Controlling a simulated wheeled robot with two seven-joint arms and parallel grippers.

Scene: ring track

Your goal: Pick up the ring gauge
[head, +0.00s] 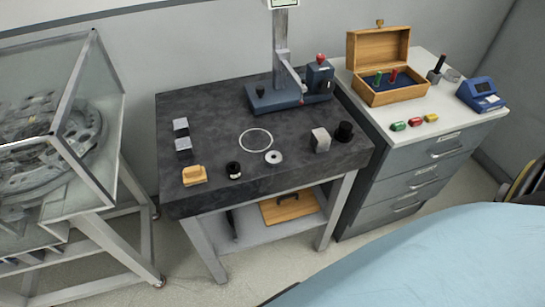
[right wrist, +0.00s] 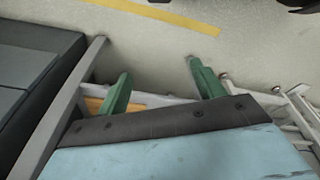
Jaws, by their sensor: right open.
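A small metal ring with a dark central hole (head: 273,157), which looks like the ring gauge, lies flat near the front middle of the dark stone tabletop (head: 215,110). A thin pale circle (head: 256,140) shows on the tabletop just behind it. My right gripper (right wrist: 158,68) shows only in the right wrist view, with its two green fingers wide apart and nothing between them. It is over the floor area by the furniture legs, away from the ring. My left gripper is in neither view.
Near the ring are a black cylinder (head: 233,170), a yellow block (head: 194,175), a grey block (head: 320,140) and a black knob (head: 344,131). A blue-based stand (head: 285,100) is behind. A glass-sided case (head: 90,130) is left, a drawer cabinet (head: 410,150) right.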

